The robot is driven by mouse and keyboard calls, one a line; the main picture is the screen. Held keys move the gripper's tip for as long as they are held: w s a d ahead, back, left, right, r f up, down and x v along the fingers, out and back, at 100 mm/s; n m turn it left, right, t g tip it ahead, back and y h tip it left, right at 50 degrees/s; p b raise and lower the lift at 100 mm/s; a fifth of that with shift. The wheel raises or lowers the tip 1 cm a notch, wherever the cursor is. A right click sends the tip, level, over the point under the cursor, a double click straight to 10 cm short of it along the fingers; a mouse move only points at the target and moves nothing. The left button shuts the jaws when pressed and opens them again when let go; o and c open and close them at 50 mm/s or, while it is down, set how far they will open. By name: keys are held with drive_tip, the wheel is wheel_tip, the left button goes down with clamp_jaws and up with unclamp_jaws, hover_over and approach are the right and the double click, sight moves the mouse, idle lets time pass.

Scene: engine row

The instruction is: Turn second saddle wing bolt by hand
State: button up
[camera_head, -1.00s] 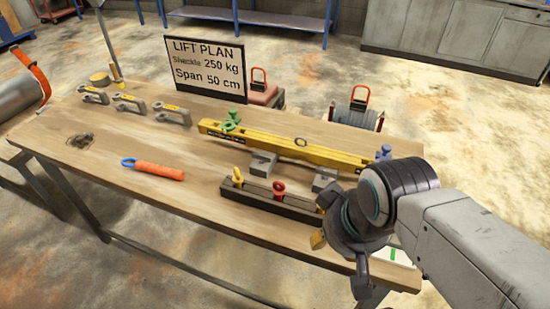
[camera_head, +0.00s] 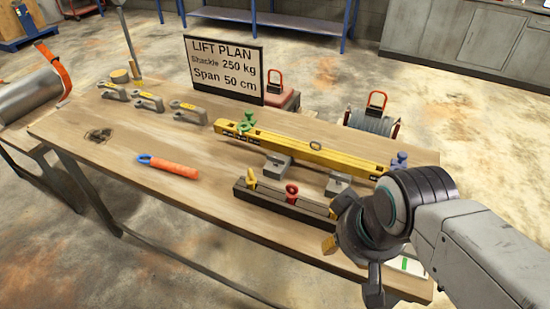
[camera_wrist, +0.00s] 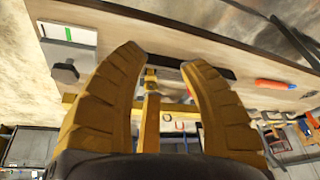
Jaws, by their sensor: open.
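The yellow lifting beam (camera_head: 300,148) lies across the table on grey blocks. A green saddle fitting (camera_head: 246,122) is near its left end and a blue one (camera_head: 400,161) at its right end. I cannot tell which is the second saddle, and their wing bolts are too small to make out. My gripper (camera_head: 350,270) is open, low over the table's front right, nearer the camera than the blue fitting and apart from it. In the wrist view, my two yellow fingers (camera_wrist: 162,55) are spread. A narrow yellow upright part (camera_wrist: 151,110) shows between them; I cannot tell whether it is touched.
A dark rack (camera_head: 300,208) holding yellow and red eye pieces stands in front of the beam, close to my gripper. An orange-handled tool (camera_head: 172,168), several grey shackles (camera_head: 150,101) and a lift plan sign (camera_head: 224,70) are farther left.

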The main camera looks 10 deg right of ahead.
drive_tip(key=w+r+m+p, duration=0.2)
drive_tip(key=w+r+m, duration=0.3)
drive_tip(key=w, duration=0.5)
drive_tip(key=m+g+p, duration=0.4)
drive_tip(key=m+p, duration=0.1)
drive_tip(key=m, duration=1.4)
hover_over(275, 163)
wheel_tip(275, 163, down, 12)
drive_tip(key=shift+s+d+f, duration=0.1)
drive_tip(key=shift+f+m, duration=0.4)
drive_tip(key=shift+f, duration=0.55)
drive_tip(key=shift+f+p, duration=0.35)
drive_tip(key=shift+f, duration=2.85)
drive_tip(key=shift+o, duration=0.3)
clamp_jaws()
